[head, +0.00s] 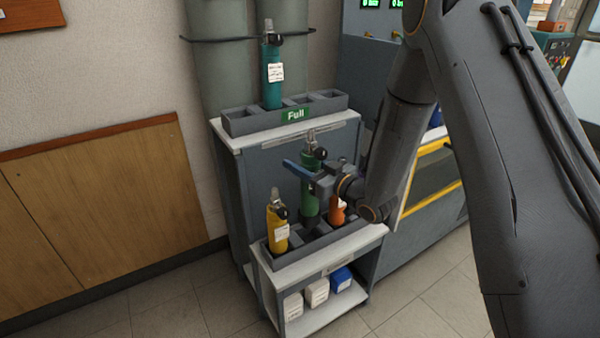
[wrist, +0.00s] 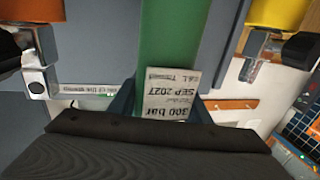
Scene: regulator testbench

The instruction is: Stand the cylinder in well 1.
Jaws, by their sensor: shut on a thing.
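A green cylinder (head: 309,198) with a metal valve is upright in the middle of the head view, at the lower rack (head: 281,262). My gripper (head: 304,171) is shut on its upper body. In the wrist view the green cylinder (wrist: 166,35) runs between my fingers, with a white label reading 300 bar, SEP 2027. Its foot is at the middle of the lower rack; I cannot tell whether it rests in the well or hangs just above. No well number is readable.
A yellow cylinder (head: 277,222) and an orange cylinder (head: 337,211) stand in the lower rack on either side. The upper rack (head: 240,124), labelled Full, holds a teal cylinder (head: 272,80) at left; its other visible wells look empty. Boxes sit on the shelf below.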

